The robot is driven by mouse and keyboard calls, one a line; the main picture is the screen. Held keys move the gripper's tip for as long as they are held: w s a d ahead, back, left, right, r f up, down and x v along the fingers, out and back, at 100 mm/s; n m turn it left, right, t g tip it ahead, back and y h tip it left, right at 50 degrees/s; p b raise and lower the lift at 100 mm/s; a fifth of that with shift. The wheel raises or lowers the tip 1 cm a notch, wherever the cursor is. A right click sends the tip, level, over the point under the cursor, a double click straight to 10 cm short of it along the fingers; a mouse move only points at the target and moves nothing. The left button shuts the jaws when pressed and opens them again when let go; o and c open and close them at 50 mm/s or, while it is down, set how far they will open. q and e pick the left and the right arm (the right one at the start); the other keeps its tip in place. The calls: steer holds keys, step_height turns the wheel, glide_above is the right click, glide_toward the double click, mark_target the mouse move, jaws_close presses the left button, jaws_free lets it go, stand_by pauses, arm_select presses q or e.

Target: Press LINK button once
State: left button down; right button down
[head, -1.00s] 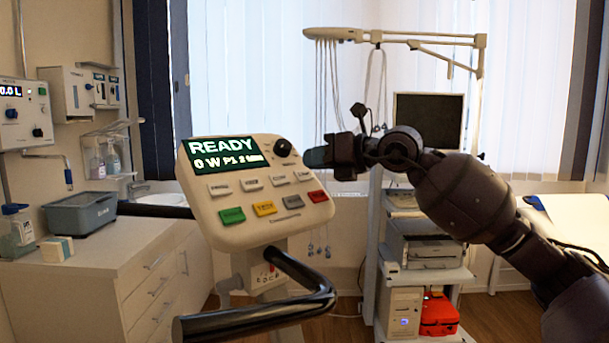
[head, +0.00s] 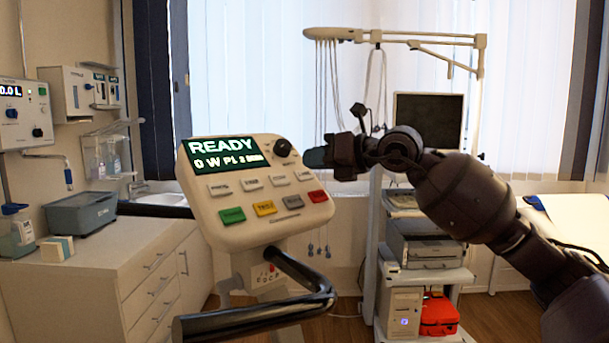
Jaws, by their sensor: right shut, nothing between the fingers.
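The cream control console (head: 255,225) stands left of centre, tilted toward me. Its screen (head: 228,158) reads READY and 0 W P1. Below are a row of small grey buttons (head: 250,184) and a lower row with a green button (head: 232,215), a yellow button (head: 264,208), a grey button (head: 292,202) and a red button (head: 318,196). The labels are too small to read, so I cannot tell which is LINK. My right gripper (head: 316,157) is shut and empty, just right of the black knob (head: 283,147), apart from the buttons. My left gripper is not in view.
A black handlebar (head: 290,270) curves in front of the console. A white trolley (head: 455,275) with a dark monitor (head: 428,120) stands behind my right arm. A counter with a grey bin (head: 82,212) is at left.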

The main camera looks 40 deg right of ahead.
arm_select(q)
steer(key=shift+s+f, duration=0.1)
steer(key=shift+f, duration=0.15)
arm_select(e)
steer(key=shift+w+f, duration=0.3)
steer(key=shift+f, duration=0.05)
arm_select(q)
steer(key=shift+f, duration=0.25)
arm_select(e)
steer(key=shift+w+f, duration=0.15)
steer(key=shift+f, duration=0.1)
stand_by(0.4)
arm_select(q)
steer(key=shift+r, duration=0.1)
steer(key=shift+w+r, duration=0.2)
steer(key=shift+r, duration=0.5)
arm_select(e)
steer(key=shift+s+r, duration=0.5)
steer(key=shift+r, duration=0.1)
arm_select(q)
steer(key=shift+p, duration=0.3)
